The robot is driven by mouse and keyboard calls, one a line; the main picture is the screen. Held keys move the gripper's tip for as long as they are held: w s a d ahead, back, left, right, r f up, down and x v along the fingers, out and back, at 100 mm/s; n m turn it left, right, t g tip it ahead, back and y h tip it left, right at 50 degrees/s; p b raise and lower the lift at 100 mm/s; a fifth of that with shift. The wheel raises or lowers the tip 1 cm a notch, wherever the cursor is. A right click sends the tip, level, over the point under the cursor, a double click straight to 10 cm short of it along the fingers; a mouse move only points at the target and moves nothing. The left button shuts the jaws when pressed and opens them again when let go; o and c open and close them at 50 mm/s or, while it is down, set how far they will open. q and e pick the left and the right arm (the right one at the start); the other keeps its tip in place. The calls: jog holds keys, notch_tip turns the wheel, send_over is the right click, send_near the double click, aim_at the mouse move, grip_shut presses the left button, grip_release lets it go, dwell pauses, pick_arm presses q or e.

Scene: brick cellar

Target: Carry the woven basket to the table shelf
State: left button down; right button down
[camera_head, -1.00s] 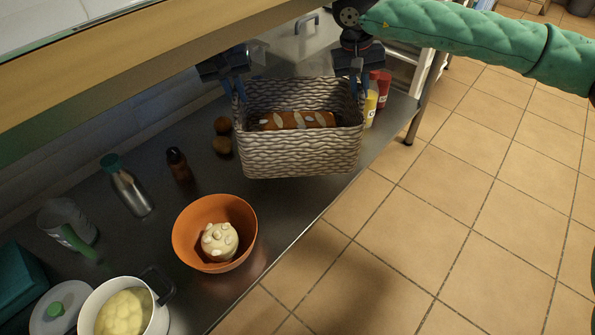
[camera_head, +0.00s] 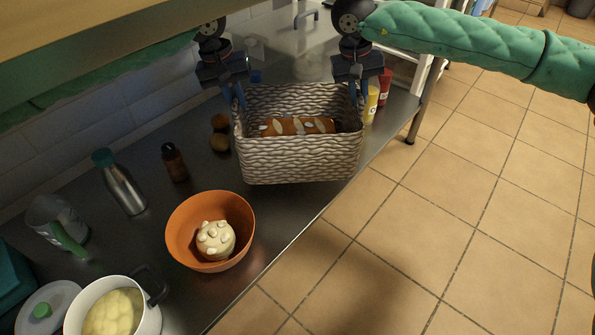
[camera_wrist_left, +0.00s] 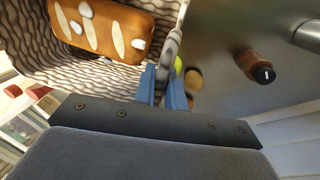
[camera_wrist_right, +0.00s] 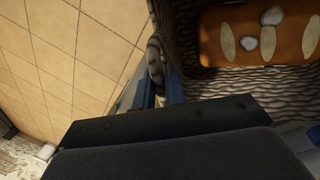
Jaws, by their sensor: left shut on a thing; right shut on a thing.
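The woven basket (camera_head: 300,160) is grey-white and rectangular, with a brown loaf (camera_head: 298,126) with pale marks inside. It appears held above the steel table shelf (camera_head: 150,235), near its front edge; whether its base touches the steel cannot be told. My left gripper (camera_head: 238,98) is shut on the basket's left rim, and my right gripper (camera_head: 356,96) is shut on its right rim. The left wrist view shows the blue fingers (camera_wrist_left: 165,85) pinching the rim beside the loaf. The right wrist view shows the fingers (camera_wrist_right: 163,85) on the opposite rim, partly dark.
An orange bowl (camera_head: 180,232) with a pale bun, a steel bottle (camera_head: 122,185), a brown bottle (camera_head: 174,163), a jug (camera_head: 55,222) and a white pot (camera_head: 150,318) stand left. Yellow and red bottles (camera_head: 385,86) stand behind the basket's right side. A wooden board (camera_head: 90,45) overhangs the shelf.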

pick_arm(q)
jog(key=shift+a+f+b, duration=0.1)
jog(key=shift+f+b, duration=0.2)
jog(key=shift+f, duration=0.15)
pick_arm(e)
jog(key=shift+f, duration=0.45)
pick_arm(q)
jog(key=c, duration=1.5)
grip_release()
jog(key=shift+r, duration=0.15)
pick_arm(e)
jog(key=c, duration=1.5)
grip_release()
jog(key=shift+r, duration=0.1)
pick_arm(q)
jog(key=shift+o, duration=0.2)
pick_arm(e)
jog(key=shift+o, duration=0.2)
pick_arm(q)
jog(key=r, duration=0.2)
jog(key=a+r, duration=0.1)
jog(key=r, duration=0.4)
jog(key=shift+a, duration=0.15)
jog(key=shift+r, duration=0.15)
pick_arm(e)
notch_tip(320, 180, up, 7)
jog(key=a, duration=0.1)
jog(key=shift+a+r, duration=0.15)
jog(key=shift+a, duration=0.1)
